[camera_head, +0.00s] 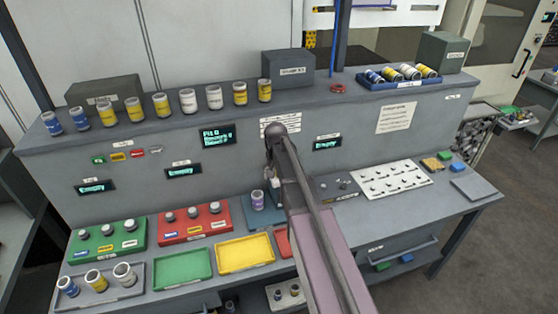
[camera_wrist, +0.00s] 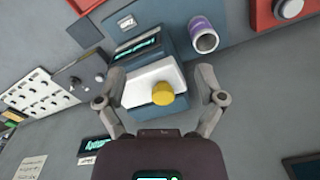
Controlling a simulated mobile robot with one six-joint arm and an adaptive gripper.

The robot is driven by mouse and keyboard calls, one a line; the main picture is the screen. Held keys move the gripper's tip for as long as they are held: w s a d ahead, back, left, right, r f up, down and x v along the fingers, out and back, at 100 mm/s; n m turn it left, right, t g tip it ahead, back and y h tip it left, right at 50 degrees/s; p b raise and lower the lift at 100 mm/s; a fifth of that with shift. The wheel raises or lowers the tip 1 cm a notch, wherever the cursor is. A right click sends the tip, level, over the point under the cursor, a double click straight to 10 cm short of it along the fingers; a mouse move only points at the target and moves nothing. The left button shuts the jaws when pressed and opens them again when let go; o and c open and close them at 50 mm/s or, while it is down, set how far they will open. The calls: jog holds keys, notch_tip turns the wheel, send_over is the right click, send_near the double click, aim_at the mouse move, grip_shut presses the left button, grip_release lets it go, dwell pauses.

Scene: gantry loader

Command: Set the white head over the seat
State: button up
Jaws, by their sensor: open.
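A white block (camera_wrist: 140,84) with a yellow knob (camera_wrist: 162,93) on it lies between my fingers in the wrist view, in front of a blue-grey unit (camera_wrist: 150,38) with a small lit display. I take it as the white head. My gripper (camera_wrist: 161,74) is open, one finger on each side of the block; I cannot tell whether they touch it. In the head view a bit of the white block (camera_head: 276,198) shows beside my arm, which hides most of the unit. A purple-banded can (camera_head: 257,200) stands just left of it, also in the wrist view (camera_wrist: 204,36). I cannot tell which part is the seat.
Green (camera_head: 182,268) and yellow (camera_head: 245,253) trays lie at the front. A red holder (camera_head: 196,222) with grey knobs stands left. A white panel (camera_head: 392,181) with several small parts lies right. Several cans line the upper shelf (camera_head: 200,122).

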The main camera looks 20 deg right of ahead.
jog(key=w+d+r+m+p, duration=0.2)
jog(key=w+d+r+p, duration=0.1)
jog(key=w+r+p, duration=0.4)
jog(key=shift+w+d+r, duration=0.4)
jog(key=shift+w+r, duration=0.5)
notch_tip(320, 180, down, 14)
jog(key=b, duration=1.3)
jog(key=shift+r, duration=0.1)
grip_shut()
